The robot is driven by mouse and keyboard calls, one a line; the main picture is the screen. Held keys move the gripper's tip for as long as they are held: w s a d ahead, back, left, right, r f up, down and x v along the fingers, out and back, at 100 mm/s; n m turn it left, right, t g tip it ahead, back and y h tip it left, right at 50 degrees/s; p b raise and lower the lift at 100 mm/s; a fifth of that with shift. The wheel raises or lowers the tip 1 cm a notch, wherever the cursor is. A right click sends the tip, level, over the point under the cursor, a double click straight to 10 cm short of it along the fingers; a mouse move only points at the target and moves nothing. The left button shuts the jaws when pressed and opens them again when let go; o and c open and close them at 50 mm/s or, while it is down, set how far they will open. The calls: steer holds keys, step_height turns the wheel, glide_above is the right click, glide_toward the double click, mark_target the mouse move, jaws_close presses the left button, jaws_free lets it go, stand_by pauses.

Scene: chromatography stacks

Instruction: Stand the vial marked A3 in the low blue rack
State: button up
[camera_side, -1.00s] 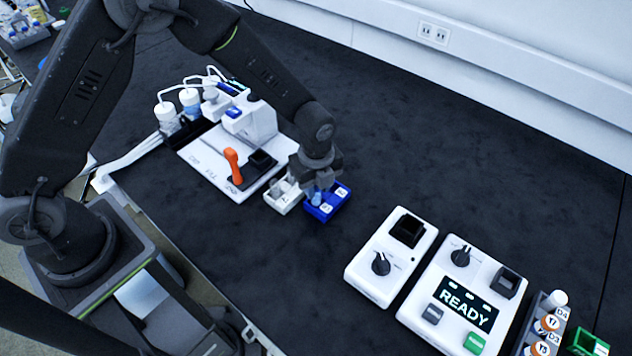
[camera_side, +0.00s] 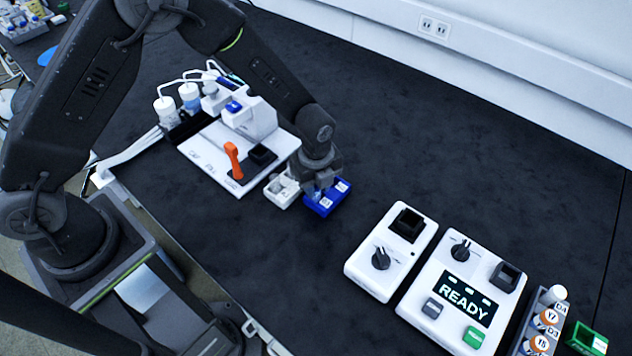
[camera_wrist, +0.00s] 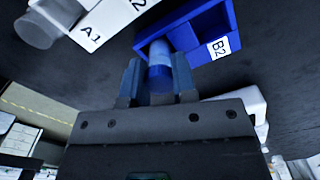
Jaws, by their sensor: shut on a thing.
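The low blue rack (camera_side: 335,203) stands on the black bench, right of a small white rack (camera_side: 284,192). My gripper (camera_side: 317,187) is over the left part of the blue rack, pointing down. In the wrist view my gripper (camera_wrist: 157,82) is shut on a vial (camera_wrist: 160,68) with a clear, bluish body. Its far end overlaps an open compartment of the blue rack (camera_wrist: 190,38), beside the one marked B2. I cannot tell whether the vial touches the rack floor. No mark on the vial is readable.
The white rack, marked A1 in the wrist view (camera_wrist: 88,28), sits close left. A white device with an orange lever (camera_side: 233,160) stands behind it. Two white instruments, one showing READY (camera_side: 465,300), and a vial rack (camera_side: 545,325) are at right. The back bench is clear.

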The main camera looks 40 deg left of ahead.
steer(key=o, duration=1)
steer(key=shift+r, duration=4.05)
steer(key=s+a+r+n+t, duration=0.2)
steer(key=s+a+r+n, duration=0.35)
steer(key=r+n, duration=0.35)
steer(key=s+a+r+n+t, duration=0.2)
steer(key=s+a+r+n, duration=0.35)
steer(key=r, duration=0.55)
steer(key=s+a+r+n+t, duration=0.1)
steer(key=s+r+n, duration=0.1)
steer(key=s+n, duration=0.6)
steer(key=shift+s+a+t, duration=0.3)
steer(key=shift+s, duration=0.4)
